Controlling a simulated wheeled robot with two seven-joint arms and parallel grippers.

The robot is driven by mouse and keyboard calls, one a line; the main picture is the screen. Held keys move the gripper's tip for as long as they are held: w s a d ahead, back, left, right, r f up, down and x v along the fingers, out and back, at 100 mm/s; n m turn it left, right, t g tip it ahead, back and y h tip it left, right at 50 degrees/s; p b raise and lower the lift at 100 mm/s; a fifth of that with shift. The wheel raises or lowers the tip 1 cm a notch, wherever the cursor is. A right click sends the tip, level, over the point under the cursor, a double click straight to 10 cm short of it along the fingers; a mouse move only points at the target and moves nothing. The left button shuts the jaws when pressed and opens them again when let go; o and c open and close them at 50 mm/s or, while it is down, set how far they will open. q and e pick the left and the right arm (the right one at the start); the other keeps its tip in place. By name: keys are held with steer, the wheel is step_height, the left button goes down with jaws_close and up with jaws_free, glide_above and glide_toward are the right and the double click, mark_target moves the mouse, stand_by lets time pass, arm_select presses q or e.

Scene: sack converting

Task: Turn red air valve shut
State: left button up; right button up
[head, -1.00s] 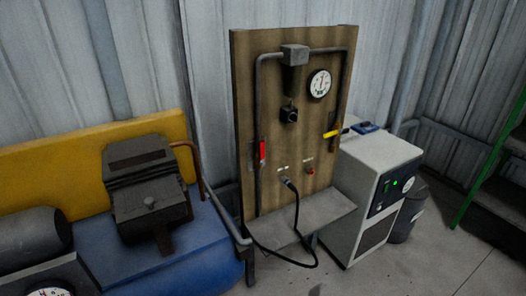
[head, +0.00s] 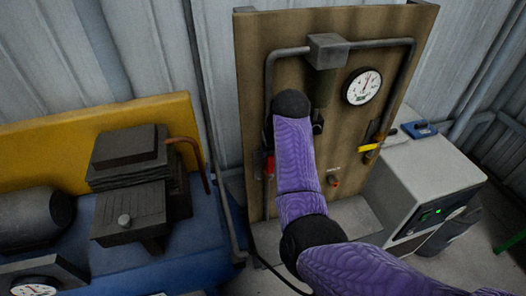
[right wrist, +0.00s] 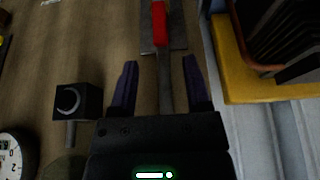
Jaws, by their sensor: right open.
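The red air valve handle (head: 269,164) is on the left pipe of the wooden board, just left of my purple right forearm. In the right wrist view the red handle (right wrist: 159,24) stands at the top, in line with the pipe and beyond the fingertips. My right gripper (right wrist: 160,72) is open and empty. Its two dark purple fingers lie either side of the grey pipe (right wrist: 166,92), apart from the red handle. In the head view my arm mostly hides this gripper. My left gripper is not in view.
The board (head: 345,125) also carries a gauge (head: 363,86), a yellow valve handle (head: 369,147) and a black regulator (right wrist: 78,101). A white dryer cabinet (head: 428,180) stands to the right. A compressor (head: 130,175) with a yellow panel stands to the left.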

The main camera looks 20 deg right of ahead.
mark_target(271, 163)
steer(key=b+x, duration=0.1)
steer(key=x, duration=0.1)
steer(key=b+x, duration=0.1)
steer(key=x, duration=0.2)
steer(key=b+x, duration=0.2)
steer(key=shift+s+f, duration=0.15)
steer(key=shift+f, duration=0.4)
steer(key=shift+f+b, duration=0.25)
steer(key=shift+b, duration=0.05)
steer(key=shift+w, duration=0.25)
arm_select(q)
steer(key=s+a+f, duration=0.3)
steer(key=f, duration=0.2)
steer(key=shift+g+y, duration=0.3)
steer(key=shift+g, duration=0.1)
arm_select(e)
steer(key=shift+c, duration=0.3)
steer(key=c, duration=0.7)
jaws_close()
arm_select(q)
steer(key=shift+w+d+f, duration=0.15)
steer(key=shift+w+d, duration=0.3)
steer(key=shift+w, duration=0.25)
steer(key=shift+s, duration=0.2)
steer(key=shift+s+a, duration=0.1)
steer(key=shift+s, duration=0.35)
